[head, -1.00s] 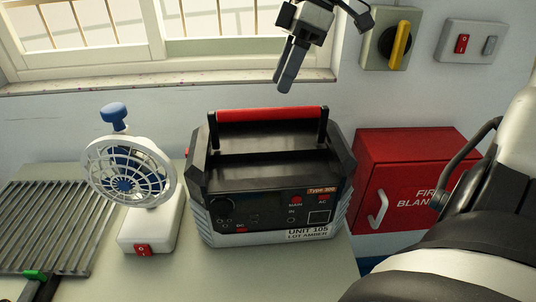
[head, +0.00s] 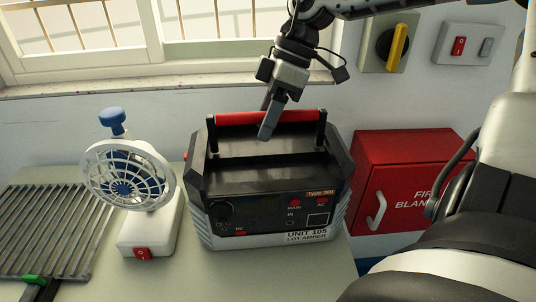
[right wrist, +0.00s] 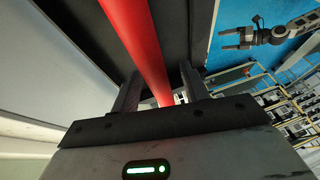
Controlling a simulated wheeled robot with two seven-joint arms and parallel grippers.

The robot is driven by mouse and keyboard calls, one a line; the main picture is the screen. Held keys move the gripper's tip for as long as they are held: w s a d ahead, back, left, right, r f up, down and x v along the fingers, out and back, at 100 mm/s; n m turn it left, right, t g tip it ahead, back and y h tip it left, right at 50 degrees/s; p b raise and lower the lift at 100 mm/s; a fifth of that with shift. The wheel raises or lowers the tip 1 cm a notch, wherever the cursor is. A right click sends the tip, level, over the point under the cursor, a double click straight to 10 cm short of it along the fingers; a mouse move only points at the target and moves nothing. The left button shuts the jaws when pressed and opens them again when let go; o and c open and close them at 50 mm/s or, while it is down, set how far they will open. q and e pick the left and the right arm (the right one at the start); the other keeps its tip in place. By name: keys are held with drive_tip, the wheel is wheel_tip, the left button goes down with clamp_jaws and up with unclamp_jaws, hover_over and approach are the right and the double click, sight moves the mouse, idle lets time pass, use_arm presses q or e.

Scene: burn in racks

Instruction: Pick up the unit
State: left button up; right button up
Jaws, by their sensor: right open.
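The unit (head: 268,185) is a black and grey box with a red handle bar (head: 240,119) on top and a label reading UNIT 105. It stands on the bench in the head view. My right gripper (head: 267,118) is open at the handle, pointing down, one finger in front of the bar. In the right wrist view the red bar (right wrist: 140,45) runs between the two spread fingers of my right gripper (right wrist: 158,88). I cannot tell whether either finger touches it. My left gripper (right wrist: 238,38) shows far off in the right wrist view, its fingers apart and empty.
A white fan (head: 128,185) with a blue knob stands close left of the unit. A slatted metal rack (head: 50,230) lies further left. A red fire blanket box (head: 405,180) is right of the unit. Wall switches (head: 470,44) and a window sill (head: 100,88) are behind.

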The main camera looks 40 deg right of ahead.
drive_tip(key=shift+f, duration=0.25)
idle(0.4)
clamp_jaws()
idle(1.2)
